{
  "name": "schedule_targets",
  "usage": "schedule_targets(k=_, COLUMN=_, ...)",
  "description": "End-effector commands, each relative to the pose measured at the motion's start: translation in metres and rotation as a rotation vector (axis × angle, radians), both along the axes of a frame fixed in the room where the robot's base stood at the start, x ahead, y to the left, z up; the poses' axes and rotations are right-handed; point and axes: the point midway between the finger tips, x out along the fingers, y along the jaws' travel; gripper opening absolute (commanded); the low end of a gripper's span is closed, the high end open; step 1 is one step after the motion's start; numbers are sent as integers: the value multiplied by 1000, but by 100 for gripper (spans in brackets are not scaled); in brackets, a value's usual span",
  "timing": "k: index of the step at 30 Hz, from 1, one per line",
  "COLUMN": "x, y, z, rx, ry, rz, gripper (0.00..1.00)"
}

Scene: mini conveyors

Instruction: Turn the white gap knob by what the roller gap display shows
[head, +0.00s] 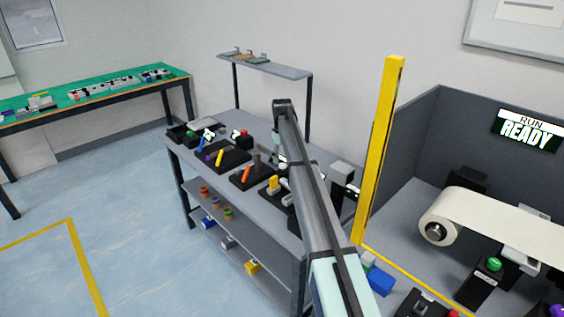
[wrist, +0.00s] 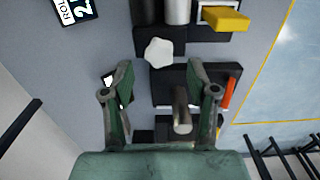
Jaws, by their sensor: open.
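The white gap knob (wrist: 158,52) shows in the wrist view on a dark base, just ahead of my fingertips. My gripper (wrist: 162,68) is open, with one green-grey finger on each side and the knob slightly beyond the gap between them. No contact with the knob is visible. The roller gap display (wrist: 76,10) is cut off at the top left of the wrist view; only "ROL" and a large digit that looks like 2 show. In the head view my arm crosses the workbench, and I cannot make out the knob or the display.
Two grey rollers (wrist: 177,11) and a yellow handle (wrist: 226,19) lie beyond the knob. An orange handle (wrist: 228,93) and a metal cylinder (wrist: 181,112) are near my fingers. A yellow post (head: 380,150) and a READY screen (head: 527,130) stand right of the bench (head: 178,150).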

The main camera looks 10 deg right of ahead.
Motion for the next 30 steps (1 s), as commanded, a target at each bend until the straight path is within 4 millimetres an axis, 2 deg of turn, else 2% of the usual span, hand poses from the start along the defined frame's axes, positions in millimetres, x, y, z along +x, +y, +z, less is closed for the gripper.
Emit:
schedule_targets(k=3, x=1, y=0, z=25, rx=0, ry=-2, rz=0, gripper=59)
schedule_targets(k=9, x=1, y=0, z=62, rx=0, ry=-1, rz=0, gripper=59)
schedule_targets(k=15, x=0, y=0, z=86, rx=0, ry=0, rz=0, gripper=59)
schedule_targets(k=21, x=0, y=0, z=93, rx=0, ry=1, rz=0, gripper=59)
schedule_targets(k=30, x=-2, y=0, z=91, rx=-1, ry=2, rz=-3, gripper=59)
